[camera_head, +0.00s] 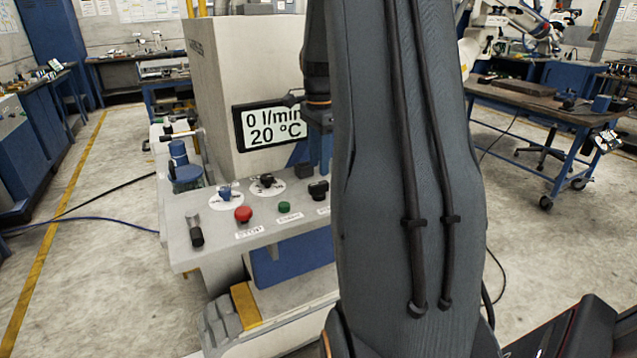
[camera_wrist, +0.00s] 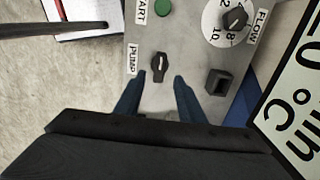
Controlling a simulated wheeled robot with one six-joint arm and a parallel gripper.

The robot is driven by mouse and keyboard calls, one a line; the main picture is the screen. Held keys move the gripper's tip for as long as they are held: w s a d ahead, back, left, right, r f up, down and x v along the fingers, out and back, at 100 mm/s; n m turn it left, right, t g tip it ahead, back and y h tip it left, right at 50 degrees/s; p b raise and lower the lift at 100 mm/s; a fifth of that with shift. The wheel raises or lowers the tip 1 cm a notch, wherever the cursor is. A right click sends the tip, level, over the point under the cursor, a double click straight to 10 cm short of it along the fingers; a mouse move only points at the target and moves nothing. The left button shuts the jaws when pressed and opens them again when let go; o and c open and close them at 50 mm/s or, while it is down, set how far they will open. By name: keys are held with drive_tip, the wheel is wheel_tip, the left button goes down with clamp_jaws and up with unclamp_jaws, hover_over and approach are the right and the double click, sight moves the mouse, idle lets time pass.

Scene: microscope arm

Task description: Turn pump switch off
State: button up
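A black knob in the head view, probably the same switch (camera_head: 318,189), sits at the panel's right end, next to my arm. My gripper (camera_wrist: 159,78) is open, with its two blue fingertips on either side of the switch in the wrist view. I cannot tell whether they touch it or how far above the panel they are. In the head view the gripper is partly hidden behind my arm.
The panel (camera_head: 220,248) also carries a red stop button (camera_head: 243,214), a green start button (camera_wrist: 163,8), a flow dial (camera_wrist: 234,18) and a black lever (camera_head: 195,232). A black square fitting (camera_wrist: 218,81) stands near the right finger. The display (camera_head: 270,124) reads 0 l/min, 20 °C.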

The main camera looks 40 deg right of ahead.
sight(319, 183)
wheel_tip(319, 183, down, 7)
drive_tip(key=shift+r+p, duration=0.2)
drive_tip(key=shift+p, duration=0.45)
drive_tip(key=shift+a, duration=0.1)
clamp_jaws()
